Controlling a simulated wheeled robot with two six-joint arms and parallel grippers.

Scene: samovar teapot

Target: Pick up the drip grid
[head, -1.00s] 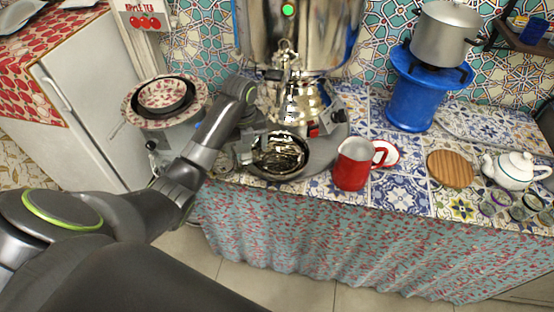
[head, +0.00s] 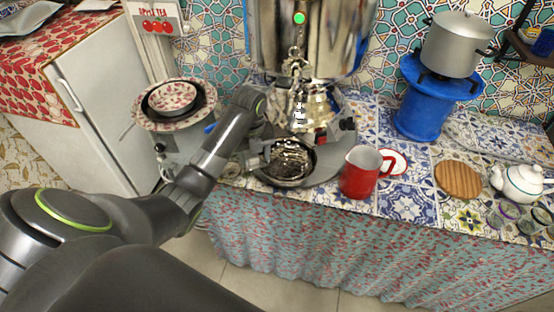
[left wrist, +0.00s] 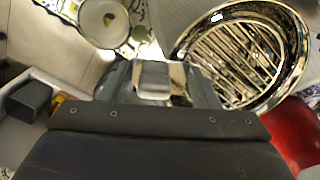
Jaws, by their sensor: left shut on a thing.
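The drip grid (head: 292,158) is a round, shiny metal disc with slots and a raised rim. In the head view it is in front of the samovar's tap, over a dark round dish (head: 288,183). My left gripper (head: 264,157) comes in from the left and is shut on the grid's left edge. The left wrist view shows the grid (left wrist: 238,58) large at upper right, beside the fingertips (left wrist: 165,84). The exact grip point is partly hidden. I cannot tell whether the grid still touches the dish. My right gripper is not in view.
The samovar (head: 312,30) rises just behind the grid. A red jug (head: 358,178) stands close to its right. A bowl stack (head: 172,98) is to the left. A wooden board (head: 459,180), teapot (head: 521,184) and blue stove (head: 425,113) are further right.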

